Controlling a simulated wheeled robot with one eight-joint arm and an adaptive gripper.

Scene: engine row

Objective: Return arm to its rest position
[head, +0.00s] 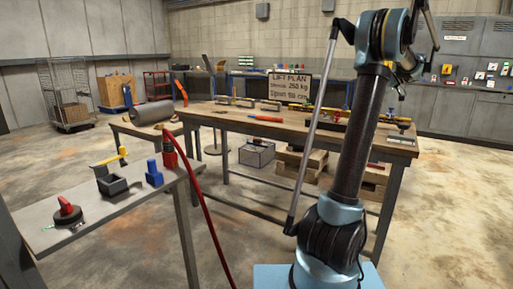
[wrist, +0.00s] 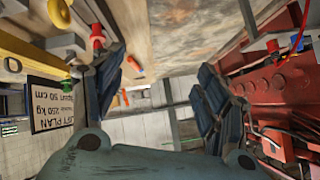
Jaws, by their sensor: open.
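Nothing is between the fingers. The gripper is not seen clearly in the head view. A tan wooden surface and an orange object (wrist: 134,63) lie beyond the fingers.
A workbench (head: 225,119) with the LIFT PLAN sign (head: 289,88) stands behind my arm. A side table (head: 110,205) with small tools is at the left. In the wrist view, red machinery (wrist: 275,85) is close to the right finger.

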